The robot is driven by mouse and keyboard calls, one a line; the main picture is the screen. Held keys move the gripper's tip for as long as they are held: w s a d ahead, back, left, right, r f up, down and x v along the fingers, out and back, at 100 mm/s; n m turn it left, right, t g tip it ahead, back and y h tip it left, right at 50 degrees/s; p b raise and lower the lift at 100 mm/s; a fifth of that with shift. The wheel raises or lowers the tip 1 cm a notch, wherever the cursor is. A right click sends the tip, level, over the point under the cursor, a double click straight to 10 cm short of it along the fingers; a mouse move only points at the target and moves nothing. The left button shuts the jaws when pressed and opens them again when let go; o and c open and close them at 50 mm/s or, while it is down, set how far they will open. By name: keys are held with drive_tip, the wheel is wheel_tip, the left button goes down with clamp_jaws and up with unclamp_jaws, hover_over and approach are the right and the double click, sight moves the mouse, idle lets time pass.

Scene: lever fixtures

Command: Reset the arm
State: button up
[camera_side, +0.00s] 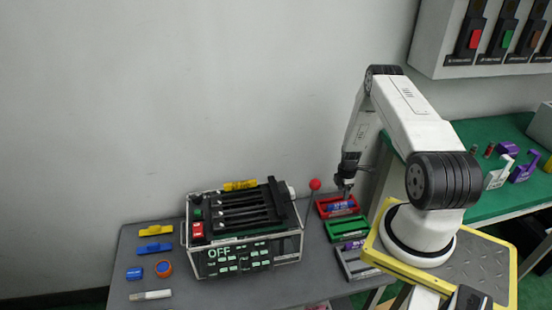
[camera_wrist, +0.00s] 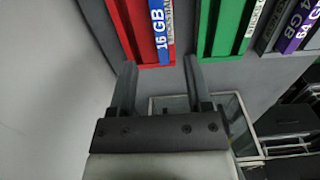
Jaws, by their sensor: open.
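My gripper (camera_side: 345,187) is at the end of my white arm, low over the right part of the grey table. In the wrist view my gripper (camera_wrist: 157,75) shows two dark fingers spread apart with nothing between them. Just ahead of the fingertips there is a red tray (camera_wrist: 126,28) with a blue stick marked 16 GB (camera_wrist: 163,30). In the side view the red tray (camera_side: 323,202) is beneath or close beside my gripper. I cannot tell the exact height of the fingers above it.
A green tray (camera_side: 335,236) and a grey tray (camera_side: 343,262) lie in front of the red tray. A lever with a red knob (camera_side: 315,184) stands beside a box marked OFF (camera_side: 219,253). Table space in front is clear.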

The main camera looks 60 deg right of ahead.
drive_tip(key=w+a+r+m+t, duration=0.1)
drive_tip(key=w+a+r+m, duration=0.1)
drive_tip(key=w+a+r, duration=0.55)
drive_tip(key=w+a+r+m, duration=0.2)
drive_tip(key=w+a+r, duration=0.3)
drive_tip(key=a+r, duration=0.6)
drive_tip(key=s+a+r+m, duration=0.1)
drive_tip(key=s+a+r, duration=0.2)
drive_tip(key=a+r, duration=0.2)
drive_tip(key=s+a+r+m+t, duration=0.1)
drive_tip(key=s+a+r+m, duration=0.1)
drive_tip(key=a+r, duration=0.3)
drive_tip(key=s+a+r+m, duration=0.2)
drive_tip(key=s+a+r, duration=0.2)
drive_tip(key=a, duration=0.5)
drive_tip(key=shift+s+a+r+t, duration=0.25)
drive_tip(key=shift+a+r+t, duration=0.05)
drive_tip(key=shift+r, duration=0.55)
